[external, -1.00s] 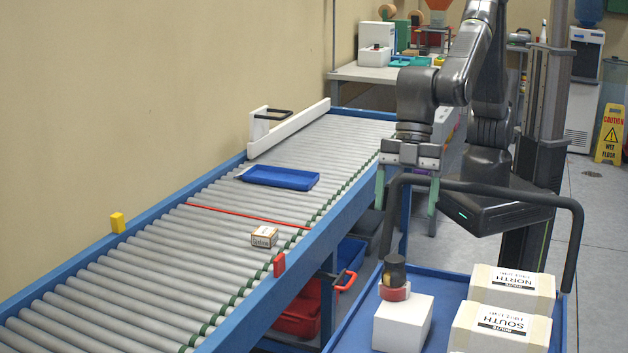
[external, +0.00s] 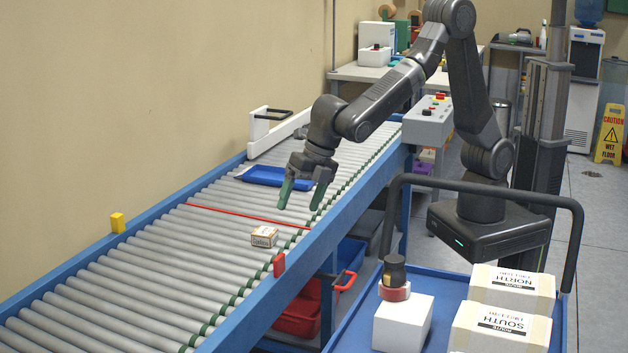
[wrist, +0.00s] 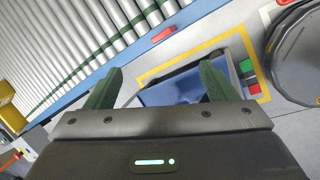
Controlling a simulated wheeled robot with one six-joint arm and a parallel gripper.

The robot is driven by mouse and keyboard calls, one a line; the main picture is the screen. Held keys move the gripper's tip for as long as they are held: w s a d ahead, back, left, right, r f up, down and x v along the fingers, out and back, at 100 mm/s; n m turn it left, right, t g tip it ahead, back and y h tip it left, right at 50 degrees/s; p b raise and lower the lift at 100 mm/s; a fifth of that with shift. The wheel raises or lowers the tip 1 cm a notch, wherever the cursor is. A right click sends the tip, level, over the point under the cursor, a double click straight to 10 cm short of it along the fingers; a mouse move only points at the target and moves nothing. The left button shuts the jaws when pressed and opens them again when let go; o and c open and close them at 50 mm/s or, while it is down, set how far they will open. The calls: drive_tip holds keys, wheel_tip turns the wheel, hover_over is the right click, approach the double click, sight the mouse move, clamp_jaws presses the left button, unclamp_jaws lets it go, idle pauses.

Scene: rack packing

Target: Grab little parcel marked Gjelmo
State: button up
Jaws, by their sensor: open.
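A small brown parcel (external: 264,236) with a white label rests on the grey rollers, just in front of the red line, in the external view. The lettering on its label is too small to read for certain. My gripper (external: 301,198) is open and empty above the conveyor, behind and to the right of the parcel and apart from it. In the wrist view my two green fingers (wrist: 158,84) are spread apart with nothing between them. The parcel does not show in the wrist view.
A blue tray (external: 283,183) lies on the rollers behind my gripper. A red block (external: 279,265) stands on the near rail and a yellow block (external: 117,222) on the far rail. A blue cart (external: 350,331) with white boxes (external: 403,323) stands at right. The front rollers are clear.

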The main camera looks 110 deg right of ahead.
sight(265, 231)
drive_tip(key=s+d+f+n+h+b, duration=0.1)
drive_tip(key=d+f+n+b, duration=0.15)
drive_tip(key=d, duration=0.65)
drive_tip(key=d+f+n+h+b, duration=0.1)
drive_tip(key=d+f+n, duration=0.25)
drive_tip(key=d, duration=0.45)
drive_tip(key=shift+n+g, duration=0.3)
drive_tip(key=shift+n, duration=0.1)
drive_tip(key=x, duration=0.5)
drive_tip(key=b+x, duration=0.1)
drive_tip(key=x, duration=0.2)
drive_tip(key=shift+s+d, duration=0.1)
drive_tip(key=shift+d, duration=0.2)
drive_tip(key=shift+d+b+x, duration=0.15)
drive_tip(key=shift+x, duration=1.2)
drive_tip(key=shift+d+b+x, duration=0.1)
drive_tip(key=shift+b+x, duration=0.05)
drive_tip(key=shift+x, duration=1.15)
drive_tip(key=shift+r, duration=0.15)
drive_tip(key=shift+c, duration=0.5)
drive_tip(key=c, duration=1)
